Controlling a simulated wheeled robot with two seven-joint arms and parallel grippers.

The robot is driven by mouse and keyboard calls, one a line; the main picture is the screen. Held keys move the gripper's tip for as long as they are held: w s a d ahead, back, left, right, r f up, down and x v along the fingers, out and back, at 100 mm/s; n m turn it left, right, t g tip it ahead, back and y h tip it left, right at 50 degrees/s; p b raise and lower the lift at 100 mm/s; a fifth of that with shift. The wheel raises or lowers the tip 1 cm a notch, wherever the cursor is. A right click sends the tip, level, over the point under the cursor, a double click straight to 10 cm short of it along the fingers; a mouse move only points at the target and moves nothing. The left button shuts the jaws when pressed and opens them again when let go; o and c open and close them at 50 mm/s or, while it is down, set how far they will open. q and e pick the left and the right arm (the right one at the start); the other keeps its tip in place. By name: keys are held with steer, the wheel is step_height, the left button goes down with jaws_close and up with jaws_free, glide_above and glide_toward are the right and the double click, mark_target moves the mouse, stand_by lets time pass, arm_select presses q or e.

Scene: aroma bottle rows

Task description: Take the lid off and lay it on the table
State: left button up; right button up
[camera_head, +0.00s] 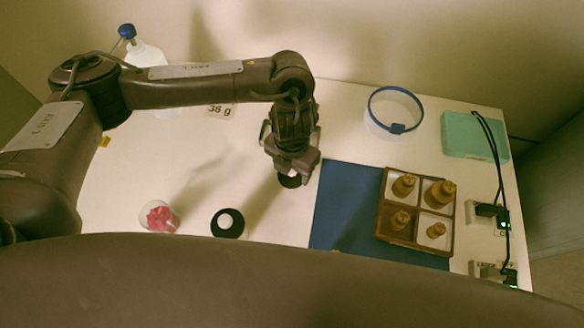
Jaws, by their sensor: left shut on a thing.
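My left gripper (291,168) points down over the middle of the table, left of the blue mat. It is shut on a dark round piece, which looks like the lid (289,181); the fingers hide part of it. I cannot tell whether the lid touches the table. A small clear glass with pink contents (158,217) stands at the front left, open on top. A black disc with a white round centre (228,223) lies between that glass and my gripper. The white table (270,222) carries them all. My right gripper is not in view.
A brown four-compartment tray (383,212) with cork-coloured bottles sits on the blue mat (338,212). A clear container with a blue band (396,112), a teal box (470,135), a "36 g" card (219,111) and a white bottle (146,56) stand further back. Black cables run along the right edge.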

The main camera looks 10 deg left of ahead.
arm_select(q)
steer(key=shift+f, duration=0.2)
steer(key=o, duration=1)
steer(key=shift+o, duration=0.2)
steer(key=shift+r, duration=0.1)
steer(key=shift+r, duration=0.2)
step_height(320, 180, up, 12)
steer(key=p, duration=0.1)
steer(key=shift+f, duration=0.15)
